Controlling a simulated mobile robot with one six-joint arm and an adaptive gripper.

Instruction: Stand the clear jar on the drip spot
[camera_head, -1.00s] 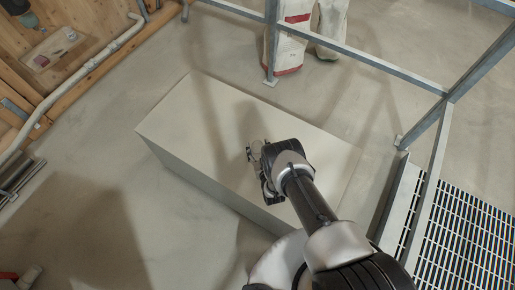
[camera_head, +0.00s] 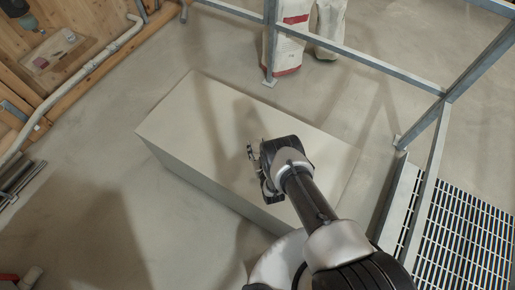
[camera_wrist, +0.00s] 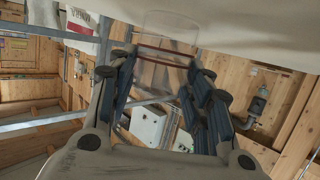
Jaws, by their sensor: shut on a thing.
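The clear jar (camera_wrist: 168,45) is see-through and shows between the two fingers in the wrist view, its far part reaching beyond the fingertips. My gripper (camera_wrist: 160,75) is shut on it. In the head view my gripper (camera_head: 256,158) is over the middle of a pale grey block (camera_head: 190,125); the jar is hard to make out there, largely covered by the gripper. In the wrist view a pale surface runs along the top edge, close to the jar; I cannot tell if they touch. I cannot make out the drip spot in either view.
The left and back parts of the block top are bare. Metal rails (camera_head: 360,57) stand behind and to the right, with a floor grating (camera_head: 455,240) at right. Sacks (camera_head: 290,40) stand at the back, and a pipe (camera_head: 85,68) runs along the left wall.

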